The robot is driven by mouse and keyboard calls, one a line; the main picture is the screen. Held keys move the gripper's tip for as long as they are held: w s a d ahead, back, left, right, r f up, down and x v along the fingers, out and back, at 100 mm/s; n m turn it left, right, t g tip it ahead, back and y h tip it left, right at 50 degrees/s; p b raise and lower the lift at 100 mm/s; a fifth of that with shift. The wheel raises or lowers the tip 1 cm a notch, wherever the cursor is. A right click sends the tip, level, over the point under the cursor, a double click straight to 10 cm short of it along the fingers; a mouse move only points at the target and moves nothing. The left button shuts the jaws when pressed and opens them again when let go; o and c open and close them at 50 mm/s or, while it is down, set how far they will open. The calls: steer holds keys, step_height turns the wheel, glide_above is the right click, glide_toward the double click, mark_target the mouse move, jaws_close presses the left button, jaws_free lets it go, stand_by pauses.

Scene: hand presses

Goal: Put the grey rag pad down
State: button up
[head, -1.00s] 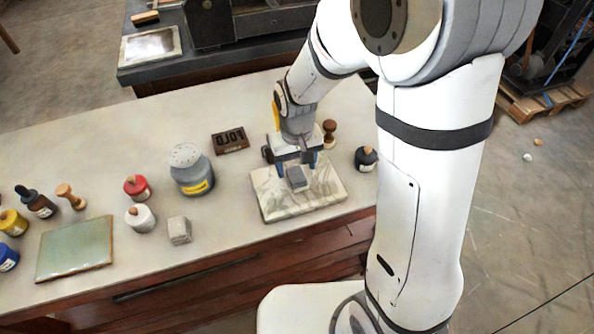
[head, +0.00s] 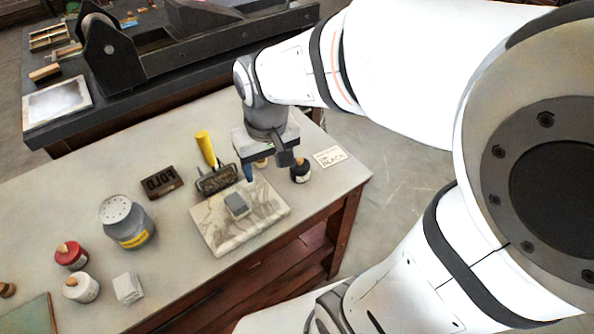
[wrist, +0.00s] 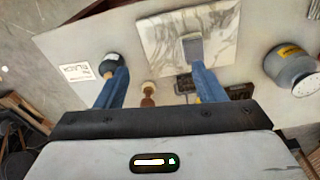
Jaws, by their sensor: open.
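The grey rag pad (head: 237,205) lies flat on the veined marble slab (head: 212,234), near its middle. In the wrist view the pad (wrist: 192,48) shows on the slab (wrist: 150,42), beyond the tip of the right blue finger. My gripper (head: 266,166) is above the slab's far right corner, apart from the pad. In the wrist view my gripper (wrist: 158,78) has its two blue fingers wide apart with nothing between them.
A yellow-handled roller (head: 207,150), a FOLD block (head: 161,182) and a dark bottle (head: 300,171) stand around the slab. A wooden-handled tool (wrist: 148,92) is under my gripper. A grey shaker tin (head: 126,222), jars and a pale block (head: 127,288) are left. A card (head: 329,156) lies right.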

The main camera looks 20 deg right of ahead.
steer(key=s+d+r+m+t, duration=0.1)
steer(key=s+d, duration=0.3)
steer(key=s, duration=0.2)
steer(key=shift+s+d+r+m, duration=0.25)
steer(key=shift+s+d+m, duration=0.05)
steer(key=shift+s+d, duration=0.1)
steer(key=shift+w, duration=0.1)
stand_by(0.8)
